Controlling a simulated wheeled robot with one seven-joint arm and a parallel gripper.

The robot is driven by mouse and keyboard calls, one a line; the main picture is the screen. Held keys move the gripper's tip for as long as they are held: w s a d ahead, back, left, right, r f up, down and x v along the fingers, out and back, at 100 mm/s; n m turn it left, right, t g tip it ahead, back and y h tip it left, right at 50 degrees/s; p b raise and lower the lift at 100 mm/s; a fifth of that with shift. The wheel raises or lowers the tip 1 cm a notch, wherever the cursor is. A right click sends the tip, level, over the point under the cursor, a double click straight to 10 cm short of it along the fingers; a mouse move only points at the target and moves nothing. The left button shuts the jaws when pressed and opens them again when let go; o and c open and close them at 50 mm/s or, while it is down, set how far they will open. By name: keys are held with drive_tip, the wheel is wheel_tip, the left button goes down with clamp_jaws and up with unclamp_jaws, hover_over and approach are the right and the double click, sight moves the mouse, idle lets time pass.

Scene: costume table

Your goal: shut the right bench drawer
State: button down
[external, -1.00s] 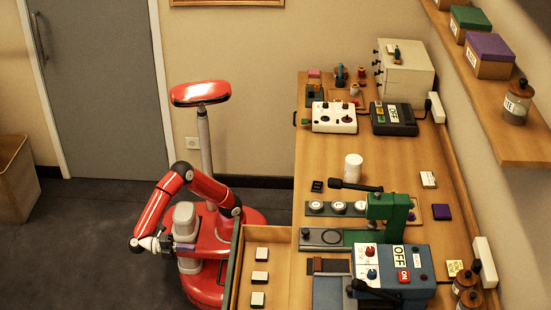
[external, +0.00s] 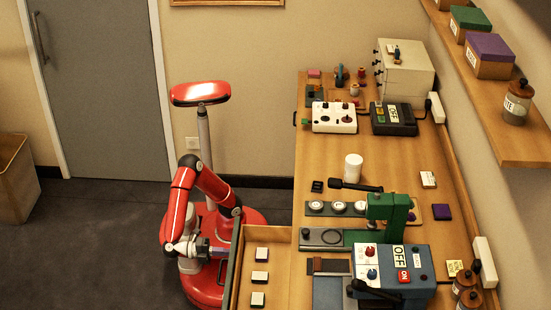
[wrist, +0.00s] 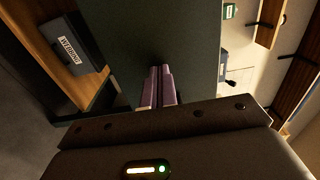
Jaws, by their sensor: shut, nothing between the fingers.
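The right bench drawer (external: 275,236) stands pulled out from the bench's left side, in the lower middle of the external view. It is a wooden tray with several small white-topped blocks inside and a dark front on its left. My gripper (external: 222,251) is shut and empty, pointing right at the drawer front from close by. In the wrist view my gripper's purple-grey fingers (wrist: 160,72) are together against a dark green panel (wrist: 180,35), which looks like the drawer front. I cannot tell whether they touch it.
The bench top (external: 320,185) carries a green press (external: 385,207), a blue switch box (external: 410,275) and a white jar (external: 353,167). A labelled dark box (wrist: 65,48) shows at left in the wrist view.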

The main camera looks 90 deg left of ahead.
drive_tip(key=shift+w, duration=0.1)
idle(0.3)
drive_tip(key=w+b, duration=0.2)
drive_tip(key=w, duration=2.1)
drive_tip(key=shift+f, duration=0.1)
drive_tip(key=shift+w+b, duration=0.3)
drive_tip(key=shift+w, duration=0.5)
drive_tip(key=shift+w+r, duration=0.2)
drive_tip(key=shift+r, duration=0.1)
drive_tip(key=s, duration=1)
drive_tip(key=s+b, duration=0.1)
drive_tip(key=s, duration=0.3)
drive_tip(key=shift+s+f, duration=0.25)
drive_tip(key=shift+s, duration=0.15)
